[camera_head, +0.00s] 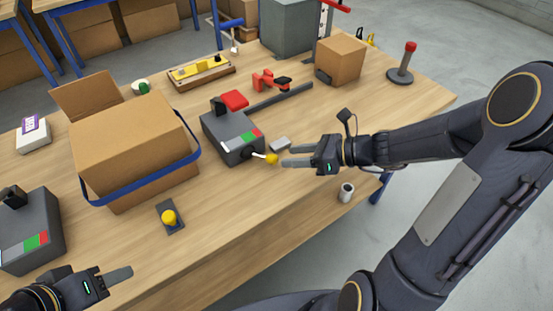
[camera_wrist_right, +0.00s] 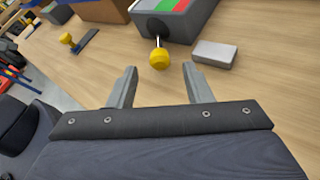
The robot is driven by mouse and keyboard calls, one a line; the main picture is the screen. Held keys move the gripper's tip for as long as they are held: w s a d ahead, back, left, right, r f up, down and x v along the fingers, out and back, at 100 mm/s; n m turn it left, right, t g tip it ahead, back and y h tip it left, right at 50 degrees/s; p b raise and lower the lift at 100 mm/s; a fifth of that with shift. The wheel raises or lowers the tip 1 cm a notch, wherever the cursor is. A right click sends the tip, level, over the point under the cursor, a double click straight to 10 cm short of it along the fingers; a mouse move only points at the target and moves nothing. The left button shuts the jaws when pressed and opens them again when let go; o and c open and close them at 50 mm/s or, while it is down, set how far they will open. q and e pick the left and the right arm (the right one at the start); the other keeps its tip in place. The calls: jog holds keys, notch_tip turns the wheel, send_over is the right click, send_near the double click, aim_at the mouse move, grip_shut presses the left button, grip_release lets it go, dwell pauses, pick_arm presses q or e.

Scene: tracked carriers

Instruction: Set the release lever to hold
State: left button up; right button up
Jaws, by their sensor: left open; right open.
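A grey box (camera_head: 226,133) near the middle of the table has a white, green and red strip along its top edge. Its release lever, a pale rod with a yellow knob (camera_head: 272,159), comes out of the front face and leans right in the head view. My right gripper (camera_head: 286,156) is open just right of the knob. In the right wrist view the knob (camera_wrist_right: 159,60) is around the gap between the open fingertips (camera_wrist_right: 160,69); I cannot tell whether they touch. My left gripper (camera_head: 118,277) is open and empty at the lower left, away from the lever.
A small grey block (camera_head: 280,144) lies close beside the right gripper. A yellow knob on a plate (camera_head: 170,218) and a cardboard box with a blue strap (camera_head: 135,150) stand left. Another grey box (camera_head: 28,225) is near my left gripper. The front right of the table is mostly clear.

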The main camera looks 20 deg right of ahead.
aim_at(277, 157)
jog(key=b+x, duration=0.1)
jog(key=x, duration=0.4)
jog(key=shift+w+a+f, duration=0.1)
jog(key=shift+a, duration=0.1)
grip_shut()
